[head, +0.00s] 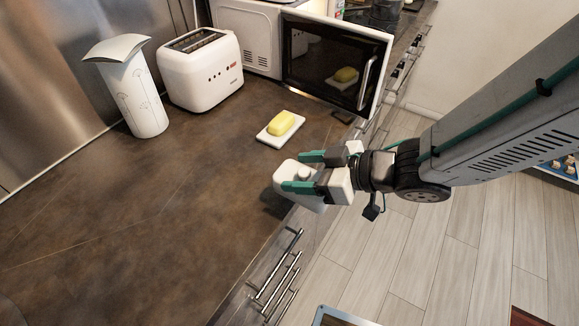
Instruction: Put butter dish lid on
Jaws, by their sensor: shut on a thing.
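The butter (281,123) is a yellow block lying on a flat white butter dish base (269,139) on the dark counter. The white butter dish lid (286,172) is held between the green fingertips of my gripper (296,172). My gripper is shut on the lid near the counter's front edge, in front of the dish and apart from it. A shadow lies on the counter to the left of the lid. Part of the lid is hidden behind my gripper's fingers.
A white microwave (262,42) with its dark door (333,65) swung open stands behind the dish. The counter (130,220) is clear at left. Drawer handles (277,268) stick out below the edge.

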